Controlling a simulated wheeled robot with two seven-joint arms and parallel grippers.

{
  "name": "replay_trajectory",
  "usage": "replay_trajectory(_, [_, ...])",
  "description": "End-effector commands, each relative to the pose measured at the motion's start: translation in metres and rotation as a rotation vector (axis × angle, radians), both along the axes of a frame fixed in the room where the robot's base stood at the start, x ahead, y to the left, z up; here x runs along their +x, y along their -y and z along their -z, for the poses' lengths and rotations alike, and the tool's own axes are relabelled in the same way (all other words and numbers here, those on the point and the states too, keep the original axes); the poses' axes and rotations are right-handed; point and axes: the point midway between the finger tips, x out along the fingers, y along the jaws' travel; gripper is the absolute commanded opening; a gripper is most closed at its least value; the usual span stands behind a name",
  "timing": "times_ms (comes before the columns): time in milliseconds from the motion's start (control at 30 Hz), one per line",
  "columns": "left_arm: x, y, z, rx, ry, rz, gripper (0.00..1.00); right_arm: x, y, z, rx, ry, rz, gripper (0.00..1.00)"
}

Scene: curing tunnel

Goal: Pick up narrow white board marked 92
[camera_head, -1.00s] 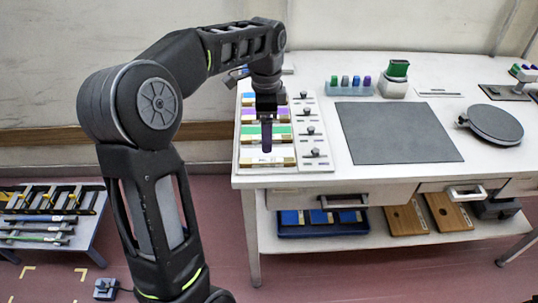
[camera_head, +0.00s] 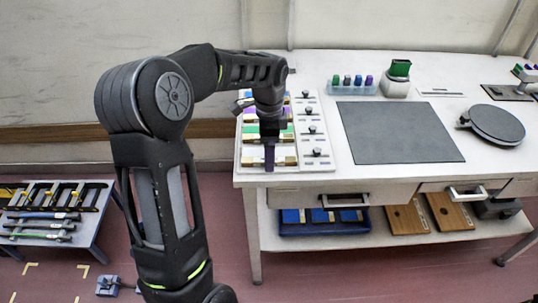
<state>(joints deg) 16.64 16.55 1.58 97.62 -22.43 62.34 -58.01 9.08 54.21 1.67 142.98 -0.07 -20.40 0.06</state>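Several narrow boards with coloured strips lie in a rack (camera_head: 242,165) at the table's left end. The front one is a narrow white board (camera_head: 287,161) with tan parts; any number on it is too small to read. Behind it lie a green-striped board (camera_head: 250,132), a purple-striped one and a blue-striped one. My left gripper (camera_head: 269,165) points down over the front white board and hides its middle. I cannot tell whether its fingers are open or touch the board. My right gripper is not in view.
A panel with several black knobs (camera_head: 316,153) stands right beside the boards. A dark grey mat (camera_head: 398,132), a round grey plate (camera_head: 494,123) and a holder with coloured pieces (camera_head: 351,89) are further right. A low tool rack (camera_head: 52,208) stands at the floor's left.

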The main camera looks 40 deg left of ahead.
Motion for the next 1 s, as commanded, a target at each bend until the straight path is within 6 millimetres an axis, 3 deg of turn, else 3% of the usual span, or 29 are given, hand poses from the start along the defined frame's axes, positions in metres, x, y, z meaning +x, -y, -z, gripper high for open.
replay_trajectory(633, [0.0000, -0.0001, 0.0037, 0.001, 0.001, 0.000, 0.80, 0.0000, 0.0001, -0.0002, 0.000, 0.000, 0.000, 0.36])
replay_trajectory(1000, [0.0001, -0.0001, 0.0037, 0.001, 0.001, 0.000, 0.51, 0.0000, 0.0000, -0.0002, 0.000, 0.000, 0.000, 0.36])
